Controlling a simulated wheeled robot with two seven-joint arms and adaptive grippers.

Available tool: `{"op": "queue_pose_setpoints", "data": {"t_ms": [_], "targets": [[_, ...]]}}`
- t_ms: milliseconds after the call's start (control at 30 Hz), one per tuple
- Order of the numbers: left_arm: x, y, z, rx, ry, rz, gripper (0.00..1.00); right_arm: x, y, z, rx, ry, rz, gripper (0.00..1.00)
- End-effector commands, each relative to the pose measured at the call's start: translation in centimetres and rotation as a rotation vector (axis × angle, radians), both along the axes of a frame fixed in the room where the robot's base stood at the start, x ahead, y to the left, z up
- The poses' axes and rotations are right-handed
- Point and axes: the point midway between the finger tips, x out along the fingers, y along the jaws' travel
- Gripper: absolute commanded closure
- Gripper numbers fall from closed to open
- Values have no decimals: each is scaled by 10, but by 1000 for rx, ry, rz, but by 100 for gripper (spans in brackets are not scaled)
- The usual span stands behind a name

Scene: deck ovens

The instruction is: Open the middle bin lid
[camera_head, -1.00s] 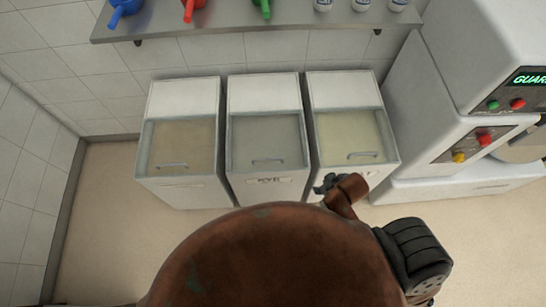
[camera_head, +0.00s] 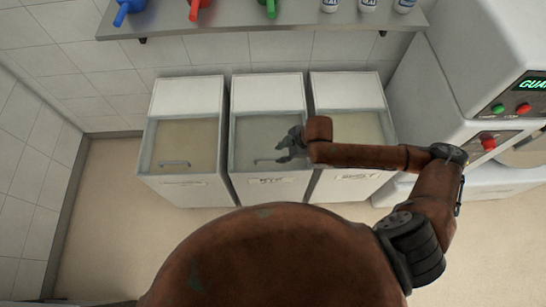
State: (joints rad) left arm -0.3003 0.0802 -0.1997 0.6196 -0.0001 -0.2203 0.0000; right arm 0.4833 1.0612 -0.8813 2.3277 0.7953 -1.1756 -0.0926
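Three white bins stand side by side against the tiled wall. The middle bin (camera_head: 268,94) has a shut, see-through sloping lid (camera_head: 252,132) with a bar handle (camera_head: 268,160) near its front edge. My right gripper (camera_head: 281,150) is over this lid, close to the right end of the handle. Its fingers look spread apart and nothing shows between them. I cannot tell whether it touches the handle. My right forearm crosses in front of the right bin (camera_head: 345,90) and hides its handle. My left gripper is out of view.
The left bin (camera_head: 187,95) has its lid shut. A metal shelf (camera_head: 225,22) above the bins holds blue, red and green scoops and several white containers. A white machine (camera_head: 455,90) with buttons stands at the right. Floor is clear at the left.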

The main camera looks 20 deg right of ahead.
Motion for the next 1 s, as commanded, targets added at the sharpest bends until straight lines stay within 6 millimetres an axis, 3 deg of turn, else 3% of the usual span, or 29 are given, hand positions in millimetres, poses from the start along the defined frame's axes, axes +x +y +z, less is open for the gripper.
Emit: {"op": "queue_pose_setpoints", "data": {"t_ms": [500, 900, 1000], "targets": [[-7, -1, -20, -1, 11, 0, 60, 19, 21, -63, -1, 1, 2, 73], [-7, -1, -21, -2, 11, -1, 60, 22, 23, -69, -3, 0, 2, 73], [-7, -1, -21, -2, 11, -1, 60, 22, 23, -69, -3, 0, 2, 79]]}}
